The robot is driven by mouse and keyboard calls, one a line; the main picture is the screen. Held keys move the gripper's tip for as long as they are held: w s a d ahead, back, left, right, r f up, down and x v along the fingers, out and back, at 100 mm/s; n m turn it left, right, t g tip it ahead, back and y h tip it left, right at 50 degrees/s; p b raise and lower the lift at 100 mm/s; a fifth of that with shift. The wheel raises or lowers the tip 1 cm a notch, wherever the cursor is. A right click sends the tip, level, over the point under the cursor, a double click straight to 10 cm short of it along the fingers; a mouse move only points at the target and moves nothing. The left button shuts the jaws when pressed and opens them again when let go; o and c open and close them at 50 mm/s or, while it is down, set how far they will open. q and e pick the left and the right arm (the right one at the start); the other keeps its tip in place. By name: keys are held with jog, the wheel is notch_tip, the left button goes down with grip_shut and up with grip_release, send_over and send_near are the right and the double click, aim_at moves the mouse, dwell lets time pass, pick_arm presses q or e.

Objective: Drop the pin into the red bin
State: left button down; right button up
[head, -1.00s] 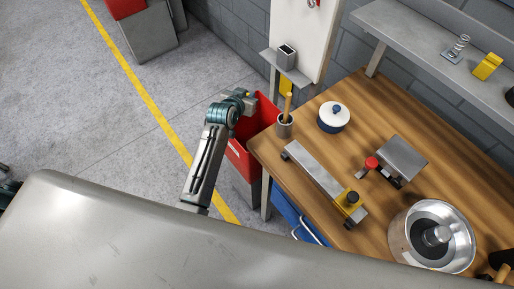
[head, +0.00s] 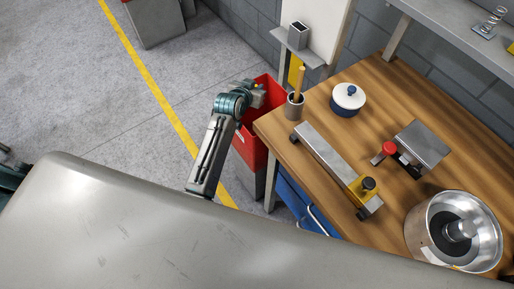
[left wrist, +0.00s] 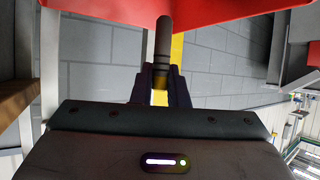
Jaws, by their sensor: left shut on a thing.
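The red bin (head: 255,152) stands on the floor at the left end of the wooden workbench. My left gripper (head: 259,90) is at the top of the bin, over its opening or rim; the exact height is hard to tell. In the left wrist view, my left gripper (left wrist: 162,84) is shut on the pin (left wrist: 163,40), a dark grey rod that sticks out beyond the fingertips. Red bin wall (left wrist: 225,12) spans the top of that view. The pin is too small to make out in the head view. My right gripper is not in view.
The workbench (head: 385,95) carries a grey cup (head: 294,109) with a wooden handle, a white-and-blue pot (head: 347,100), a metal bar fixture (head: 330,158) and a large metal bowl (head: 420,235).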

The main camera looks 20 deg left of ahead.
pick_arm(q)
jog(key=c, duration=1.3)
grip_release()
jog(key=shift+c, duration=0.2)
jog(key=shift+s, duration=0.1)
jog(key=b+v, duration=0.1)
jog(key=v, duration=0.9)
jog(key=shift+s+r, duration=0.25)
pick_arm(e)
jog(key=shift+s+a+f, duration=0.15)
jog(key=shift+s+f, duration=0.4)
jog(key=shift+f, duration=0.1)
pick_arm(q)
jog(key=shift+a, duration=0.1)
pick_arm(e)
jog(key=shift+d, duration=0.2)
